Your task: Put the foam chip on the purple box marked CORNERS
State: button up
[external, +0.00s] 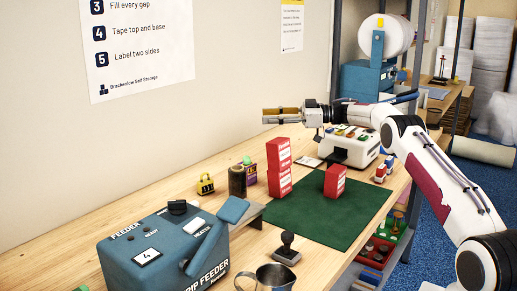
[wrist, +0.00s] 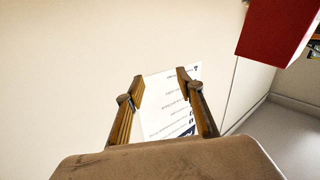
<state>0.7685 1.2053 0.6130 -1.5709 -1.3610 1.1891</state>
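A small purple box (external: 248,176) with yellow on it stands on the bench at the foot of the wall; its lettering is too small to read. A small green piece (external: 247,160), which looks like the foam chip, shows at its top and appears to rest on it. My gripper (external: 267,115) is raised well above the bench, level and pointing left, far from the box. In the wrist view my gripper (wrist: 157,88) has its fingers apart, with only the wall and a poster (wrist: 168,105) behind them. Neither box nor chip shows there.
A dark cylinder (external: 237,182) and a yellow padlock-like item (external: 206,184) stand left of the box. Stacked red boxes (external: 279,167) stand right of it on the green mat (external: 310,218). The blue feeder (external: 160,250) and a metal jug (external: 275,278) are nearer.

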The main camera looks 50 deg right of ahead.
jog(key=w+a+r+m+t+h, duration=0.2)
jog(key=w+r+h, duration=0.1)
jog(key=r, duration=0.8)
jog(key=w+a+r+m+t+h, duration=0.2)
jog(key=a+r+t+h, duration=0.1)
jog(key=r, duration=0.7)
jog(key=s+a+r+m+g+h, duration=0.2)
jog(key=s+a+r+m+h, duration=0.35)
jog(key=s+r+h, duration=0.2)
jog(key=s+a+f+g+y, duration=0.1)
jog(key=s+a+f+g, duration=0.3)
jog(key=s, duration=1.2)
jog(key=s+a+f+g+y, duration=0.1)
jog(key=s+a+f+g, duration=0.3)
jog(key=s+a+f, duration=0.8)
jog(key=s+a+f+n+g+y, duration=0.1)
jog(key=s+a+f+g, duration=0.2)
jog(key=s+a+f, duration=0.5)
jog(key=s+f, duration=0.3)
jog(key=s, duration=0.9)
jog(key=shift+s+a+f+g+y, duration=0.2)
jog(key=shift+s+g+y, duration=0.15)
jog(key=shift+g, duration=0.05)
